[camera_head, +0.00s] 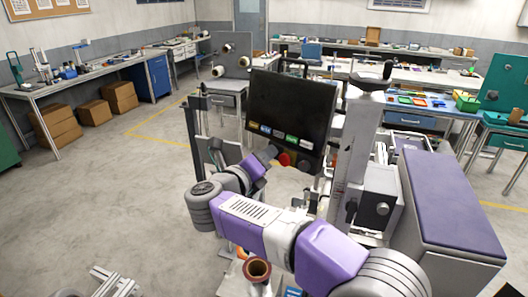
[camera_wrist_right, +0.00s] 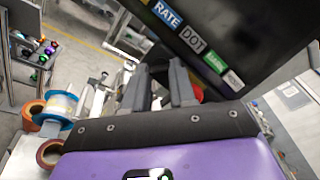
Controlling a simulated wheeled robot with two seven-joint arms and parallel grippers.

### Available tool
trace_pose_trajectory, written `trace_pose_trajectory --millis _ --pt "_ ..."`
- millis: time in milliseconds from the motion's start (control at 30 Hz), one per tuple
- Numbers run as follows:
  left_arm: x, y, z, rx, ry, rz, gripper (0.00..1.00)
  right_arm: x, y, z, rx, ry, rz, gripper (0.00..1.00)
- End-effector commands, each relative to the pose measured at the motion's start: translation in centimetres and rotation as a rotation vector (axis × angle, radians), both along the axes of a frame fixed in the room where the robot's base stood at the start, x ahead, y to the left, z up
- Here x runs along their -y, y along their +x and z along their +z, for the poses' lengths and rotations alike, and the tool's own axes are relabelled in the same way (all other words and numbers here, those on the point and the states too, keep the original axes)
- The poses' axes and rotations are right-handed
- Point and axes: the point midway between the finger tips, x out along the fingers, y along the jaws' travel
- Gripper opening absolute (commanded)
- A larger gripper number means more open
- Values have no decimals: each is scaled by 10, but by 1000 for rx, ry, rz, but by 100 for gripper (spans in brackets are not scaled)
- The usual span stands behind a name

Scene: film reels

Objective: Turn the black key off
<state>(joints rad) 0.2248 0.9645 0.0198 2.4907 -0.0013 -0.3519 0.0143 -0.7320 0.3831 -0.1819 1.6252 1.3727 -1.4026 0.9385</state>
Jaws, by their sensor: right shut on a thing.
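A dark upright screen (camera_head: 290,108) stands on a machine, with a row of coloured labels along its lower part. The labels also show in the right wrist view (camera_wrist_right: 192,38). A red round button (camera_head: 284,158) is at the screen's lower edge. My right gripper (camera_head: 271,153) is at that lower edge, just left of the red button. In the right wrist view its two dark fingers (camera_wrist_right: 162,88) point towards the machine under the screen, with the red button (camera_wrist_right: 197,93) partly behind one. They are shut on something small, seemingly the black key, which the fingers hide. My left gripper is not seen.
A grey column (camera_head: 350,150) and a purple-topped cabinet (camera_head: 450,200) stand right of the screen. A brown-rimmed roll (camera_head: 257,270) is below my right arm. Blue and copper rolls (camera_wrist_right: 60,105) lie left of the gripper in the wrist view. Open floor (camera_head: 110,200) is to the left.

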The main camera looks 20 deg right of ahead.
Motion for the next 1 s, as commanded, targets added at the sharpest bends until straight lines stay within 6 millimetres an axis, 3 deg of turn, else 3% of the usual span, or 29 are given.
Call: trace_pose_trajectory --millis 600,1000 --pt "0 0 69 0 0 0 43 1 -1 7 -423 -305 111 0" --pt "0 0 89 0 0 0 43 1 -1 5 -544 -394 144 0"
